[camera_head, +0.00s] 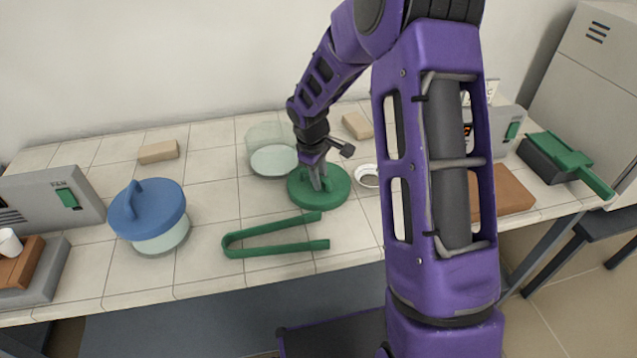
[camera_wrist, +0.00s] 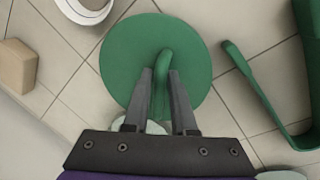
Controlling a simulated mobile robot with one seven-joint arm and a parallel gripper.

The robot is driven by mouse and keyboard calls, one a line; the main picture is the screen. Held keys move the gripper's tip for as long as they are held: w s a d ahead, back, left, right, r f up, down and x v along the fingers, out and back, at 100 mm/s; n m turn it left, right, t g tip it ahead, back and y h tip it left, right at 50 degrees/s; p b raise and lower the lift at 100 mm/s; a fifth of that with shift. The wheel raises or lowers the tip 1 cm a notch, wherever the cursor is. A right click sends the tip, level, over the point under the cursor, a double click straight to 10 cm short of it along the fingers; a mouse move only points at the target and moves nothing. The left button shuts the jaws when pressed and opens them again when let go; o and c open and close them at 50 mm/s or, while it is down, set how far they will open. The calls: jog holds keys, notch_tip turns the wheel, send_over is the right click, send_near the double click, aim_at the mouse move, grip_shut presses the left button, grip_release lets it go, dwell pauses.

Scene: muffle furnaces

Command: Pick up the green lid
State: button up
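The green lid (camera_head: 338,196), a round disc with an arched handle, lies flat on the tiled worktop near the middle in the head view. In the wrist view the lid (camera_wrist: 120,55) fills the centre. My gripper (camera_head: 318,180) points down at its handle. The wrist view shows the two grey fingers of the gripper (camera_wrist: 161,72) apart, one on each side of the handle (camera_wrist: 162,60). A gap seems to show beside the handle, and firm contact is not visible. The arm hides part of the handle in the head view.
A clear glass jar (camera_head: 272,160) stands close behind the lid, and green tongs (camera_head: 275,250) lie in front. A blue-lidded jar (camera_head: 150,215) stands left. A small white dish (camera_head: 367,176) is right of the lid. Tan blocks (camera_head: 158,152) lie near the wall.

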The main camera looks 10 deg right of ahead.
grip_shut()
jog(key=shift+r, duration=0.1)
